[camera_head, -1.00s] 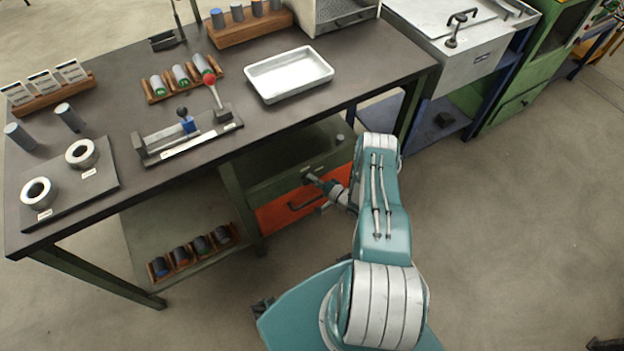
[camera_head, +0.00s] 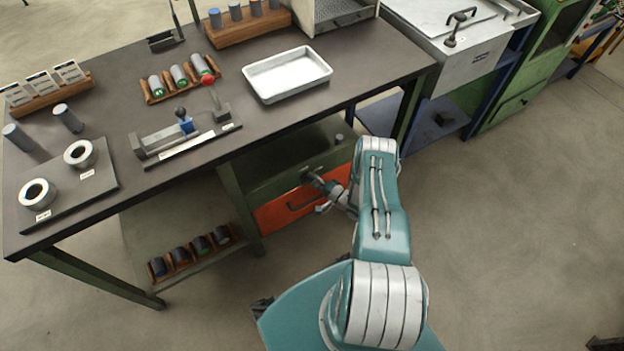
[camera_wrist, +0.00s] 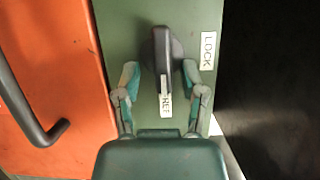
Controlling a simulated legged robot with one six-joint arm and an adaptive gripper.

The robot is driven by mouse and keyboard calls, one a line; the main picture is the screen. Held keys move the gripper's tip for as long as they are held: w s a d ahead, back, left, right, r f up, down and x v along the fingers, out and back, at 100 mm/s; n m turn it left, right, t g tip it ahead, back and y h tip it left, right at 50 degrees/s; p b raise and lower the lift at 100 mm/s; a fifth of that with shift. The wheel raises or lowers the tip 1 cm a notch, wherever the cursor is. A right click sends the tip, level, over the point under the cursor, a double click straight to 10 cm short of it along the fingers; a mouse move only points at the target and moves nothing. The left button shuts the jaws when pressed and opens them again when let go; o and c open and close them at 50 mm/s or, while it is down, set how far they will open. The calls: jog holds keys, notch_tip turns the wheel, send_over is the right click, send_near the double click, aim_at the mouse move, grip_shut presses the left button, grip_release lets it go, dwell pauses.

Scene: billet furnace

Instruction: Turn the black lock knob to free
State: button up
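The black lock knob (camera_wrist: 162,50) sits on a green panel in the wrist view. Its bar runs up and down the picture. A white LOCK label (camera_wrist: 208,50) is to its right, and a second label (camera_wrist: 166,105) at its lower end is partly covered, its word not fully readable. My gripper (camera_wrist: 161,74) is open, with one finger on each side of the knob's lower part; I cannot tell whether either touches it. In the head view my gripper (camera_head: 322,186) is at the panel in front of the bench, largely hiding the knob.
An orange drawer (camera_head: 282,212) with a dark handle (camera_wrist: 35,110) lies beside the knob's panel. The workbench top (camera_head: 110,105) overhangs above, bearing a metal tray (camera_head: 262,92) and fixtures. Open floor (camera_head: 500,230) lies to the right of my arm.

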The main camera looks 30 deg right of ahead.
jog(key=v, duration=1.2)
jog(key=shift+f, duration=0.1)
dwell(0.4)
